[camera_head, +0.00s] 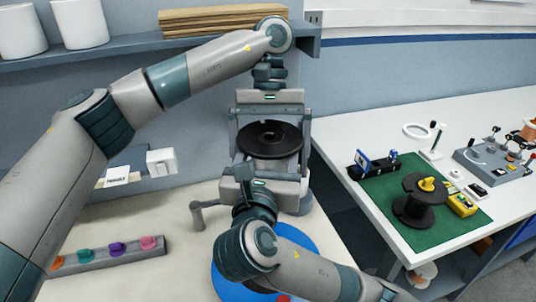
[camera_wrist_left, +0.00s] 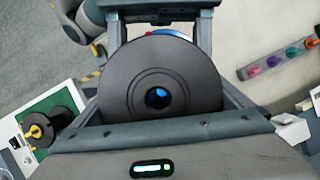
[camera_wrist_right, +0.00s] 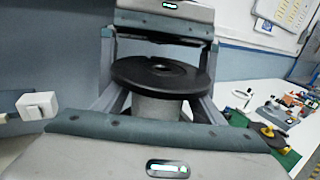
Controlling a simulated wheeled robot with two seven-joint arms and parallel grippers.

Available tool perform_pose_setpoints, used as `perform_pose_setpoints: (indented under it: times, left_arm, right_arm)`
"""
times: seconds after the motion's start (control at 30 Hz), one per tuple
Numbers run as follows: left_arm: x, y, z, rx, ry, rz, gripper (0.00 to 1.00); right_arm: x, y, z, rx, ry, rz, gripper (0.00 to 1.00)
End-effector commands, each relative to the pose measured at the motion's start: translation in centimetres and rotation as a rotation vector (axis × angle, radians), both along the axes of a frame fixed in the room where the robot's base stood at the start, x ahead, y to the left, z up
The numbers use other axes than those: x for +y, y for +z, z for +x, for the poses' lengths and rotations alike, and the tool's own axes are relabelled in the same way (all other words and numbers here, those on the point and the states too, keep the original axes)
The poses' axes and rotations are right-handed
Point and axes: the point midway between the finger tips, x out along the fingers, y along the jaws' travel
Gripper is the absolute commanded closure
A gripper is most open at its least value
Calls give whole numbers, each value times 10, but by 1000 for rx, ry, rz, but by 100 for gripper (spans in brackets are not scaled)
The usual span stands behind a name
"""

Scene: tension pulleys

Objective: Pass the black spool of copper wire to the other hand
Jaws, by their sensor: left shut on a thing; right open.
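A black spool (camera_head: 270,140) with wide round flanges is held in the air between my two grippers. My left gripper (camera_head: 270,122) is shut on it from the far side; its black flange and central hole fill the left wrist view (camera_wrist_left: 160,90). My right gripper (camera_head: 267,168) is open on the near side, facing the left one. In the right wrist view the spool (camera_wrist_right: 160,78) lies between the right fingers, showing a grey core under its top flange. I cannot tell whether they touch it. No copper wire shows on it.
A blue round disc (camera_head: 228,284) lies below my right arm. A rack of coloured knobs (camera_head: 110,253) is at left. A shelf (camera_head: 130,45) runs behind.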

Motion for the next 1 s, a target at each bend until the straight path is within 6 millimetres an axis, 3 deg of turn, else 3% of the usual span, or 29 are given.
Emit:
perform_pose_setpoints:
  times: [0.3,0.37,0.53,0.57,1.0]
  left_arm:
    - [0,1,0,-1,-1,-1,47]
    - [0,1,0,-1,-1,-1,47]
    - [0,1,0,-1,0,-1,47]
    - [0,1,0,-1,0,-1,0]
    - [0,7,3,-1,1,0,0]
  right_arm:
    - [0,0,2,0,0,0,36]
    - [0,0,2,0,0,0,48]
    - [0,0,2,0,0,0,89]
    - [0,2,2,-3,1,2,90]
    - [0,2,2,-3,1,2,90]
